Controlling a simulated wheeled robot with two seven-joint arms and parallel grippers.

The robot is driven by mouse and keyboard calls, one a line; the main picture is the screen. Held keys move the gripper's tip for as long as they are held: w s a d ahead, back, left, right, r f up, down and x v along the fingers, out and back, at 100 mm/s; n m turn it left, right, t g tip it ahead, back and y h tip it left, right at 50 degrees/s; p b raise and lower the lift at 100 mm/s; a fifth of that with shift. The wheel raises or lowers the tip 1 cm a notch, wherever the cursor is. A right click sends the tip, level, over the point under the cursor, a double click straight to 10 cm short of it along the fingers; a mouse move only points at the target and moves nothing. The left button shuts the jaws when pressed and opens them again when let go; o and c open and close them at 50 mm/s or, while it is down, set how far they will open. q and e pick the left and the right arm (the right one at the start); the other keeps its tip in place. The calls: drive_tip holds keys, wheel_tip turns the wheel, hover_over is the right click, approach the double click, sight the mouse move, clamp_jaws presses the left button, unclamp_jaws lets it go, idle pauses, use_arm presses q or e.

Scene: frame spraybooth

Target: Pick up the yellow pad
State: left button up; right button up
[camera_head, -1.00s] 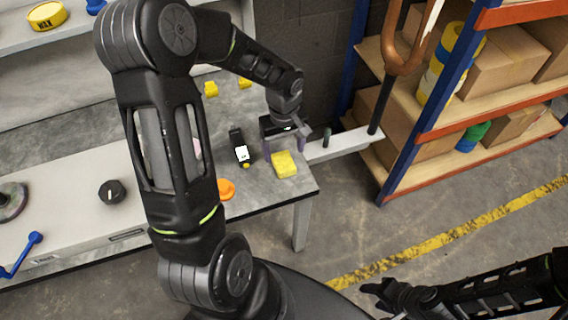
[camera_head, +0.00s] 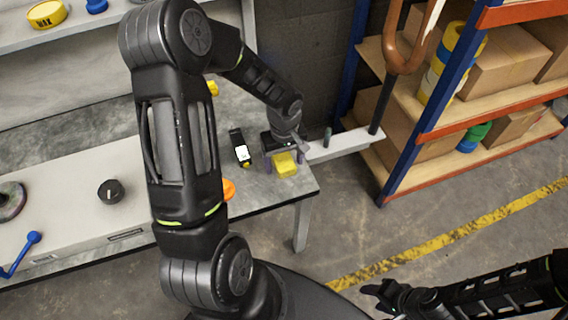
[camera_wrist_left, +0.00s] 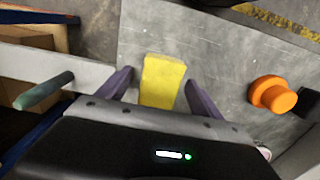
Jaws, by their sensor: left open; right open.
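The yellow pad (camera_head: 285,165) lies on the grey table near its right end. My left gripper (camera_head: 284,158) is directly over it, pointing down. In the left wrist view the pad (camera_wrist_left: 162,80) shows between the two open purple fingers (camera_wrist_left: 158,88), with a gap on each side. I cannot tell how high the fingertips are above the table. My right gripper (camera_head: 384,292) is open and empty at the lower right, over the floor, far from the table.
A black device with a white screen (camera_head: 242,153) stands left of the pad. An orange knob-shaped object (camera_wrist_left: 273,94) is also on the table (camera_head: 262,196). A white beam (camera_head: 340,143) adjoins the table's right end. Shelves with boxes (camera_head: 508,65) stand at right.

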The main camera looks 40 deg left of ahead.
sight(284, 161)
idle(0.4)
use_arm(q)
drive_tip(key=c, duration=1.4)
wheel_tip(284, 161, up, 10)
drive_tip(key=shift+r+p, duration=0.1)
drive_tip(key=shift+p, duration=0.6)
